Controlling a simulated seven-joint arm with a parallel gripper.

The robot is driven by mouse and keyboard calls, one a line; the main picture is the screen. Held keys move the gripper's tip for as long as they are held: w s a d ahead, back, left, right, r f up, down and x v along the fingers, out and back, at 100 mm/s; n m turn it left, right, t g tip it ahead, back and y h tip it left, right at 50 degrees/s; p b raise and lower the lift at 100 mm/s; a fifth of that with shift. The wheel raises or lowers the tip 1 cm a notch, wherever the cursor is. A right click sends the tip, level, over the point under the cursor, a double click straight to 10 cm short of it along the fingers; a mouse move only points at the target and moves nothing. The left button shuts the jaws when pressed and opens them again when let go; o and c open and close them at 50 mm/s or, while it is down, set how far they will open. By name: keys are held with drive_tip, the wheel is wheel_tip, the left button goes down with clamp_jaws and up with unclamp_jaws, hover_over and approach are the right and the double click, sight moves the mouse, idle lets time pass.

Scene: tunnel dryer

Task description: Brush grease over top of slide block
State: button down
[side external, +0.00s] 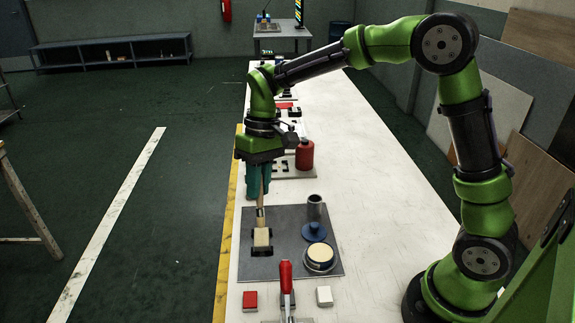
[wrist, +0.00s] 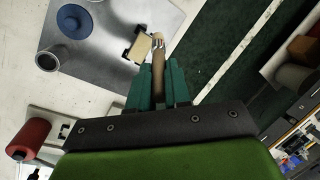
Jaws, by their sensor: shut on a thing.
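My gripper (side external: 259,180) is shut on the wooden handle of a brush (side external: 261,200), which hangs down from the fingers. The handle also shows between the green fingers in the wrist view (wrist: 158,78). The slide block (side external: 262,238) is a tan block in a dark holder on the grey plate (side external: 290,220). The brush's lower end is right at or just above the block; I cannot tell whether it touches. In the wrist view the block (wrist: 143,47) lies just beside the brush tip. A round tin with pale content (side external: 320,254), likely grease, stands open on the plate.
A blue disc (side external: 314,232) and a grey cylinder (side external: 315,208) stand on the plate right of the block. A red bottle (side external: 305,155) stands behind.

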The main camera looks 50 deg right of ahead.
drive_tip(key=f, duration=0.7)
drive_tip(key=shift+w+d+f, duration=0.1)
drive_tip(key=shift+w+d, duration=2.65)
drive_tip(key=shift+s+a, duration=2.75)
drive_tip(key=shift+a, duration=0.15)
drive_tip(key=shift+w, duration=0.35)
drive_tip(key=shift+w+d, duration=0.55)
drive_tip(key=shift+d, duration=0.1)
drive_tip(key=shift+w+d, duration=2.1)
drive_tip(key=shift+s+a, duration=2.85)
drive_tip(key=shift+r, duration=4.05)
